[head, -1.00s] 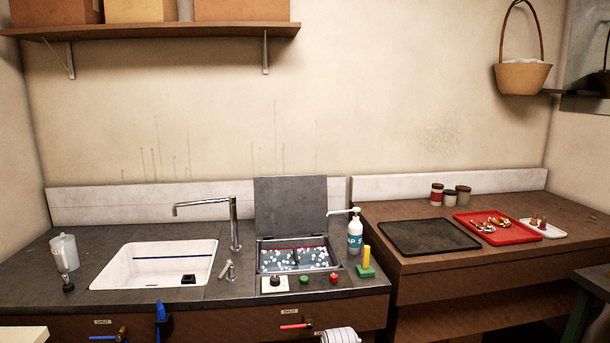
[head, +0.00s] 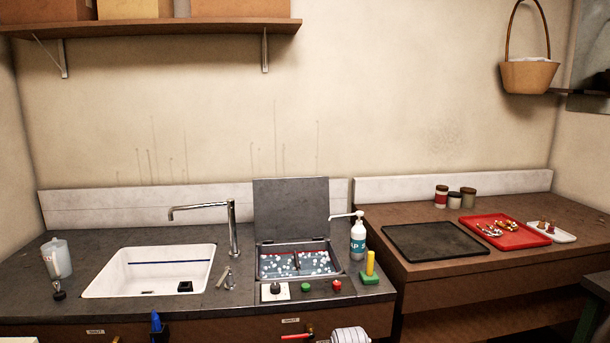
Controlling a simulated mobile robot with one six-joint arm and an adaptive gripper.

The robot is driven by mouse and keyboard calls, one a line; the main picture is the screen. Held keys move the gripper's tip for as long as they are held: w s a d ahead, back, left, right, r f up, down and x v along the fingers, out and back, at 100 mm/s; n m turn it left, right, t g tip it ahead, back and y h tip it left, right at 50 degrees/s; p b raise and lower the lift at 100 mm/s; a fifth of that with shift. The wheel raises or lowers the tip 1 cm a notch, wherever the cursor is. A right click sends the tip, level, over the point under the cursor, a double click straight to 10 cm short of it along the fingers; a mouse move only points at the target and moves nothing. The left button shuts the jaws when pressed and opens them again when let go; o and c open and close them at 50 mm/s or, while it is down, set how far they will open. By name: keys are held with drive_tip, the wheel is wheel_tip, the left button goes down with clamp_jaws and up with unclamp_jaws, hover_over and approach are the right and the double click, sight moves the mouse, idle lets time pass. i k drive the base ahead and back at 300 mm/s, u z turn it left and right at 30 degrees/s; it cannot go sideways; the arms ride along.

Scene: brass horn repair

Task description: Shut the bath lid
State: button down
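The bath lid (head: 291,209) is a dark grey panel standing upright, open, at the back of the bath. The bath (head: 299,264) is sunk in the grey counter, with a metal rim and whitish bubbles or foam over blue-grey liquid. Its front panel (head: 319,290) carries a dark knob, a green button and a red button. My gripper is not in view.
A soap pump bottle (head: 357,242) and a yellow-handled green brush (head: 370,268) stand just right of the bath. A tap (head: 232,230) and white sink (head: 150,271) are to the left. A black mat (head: 436,241) and red tray (head: 509,231) lie on the right bench.

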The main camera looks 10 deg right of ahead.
sight(297, 207)
drive_tip(key=i, duration=0.85)
drive_tip(key=u, duration=0.05)
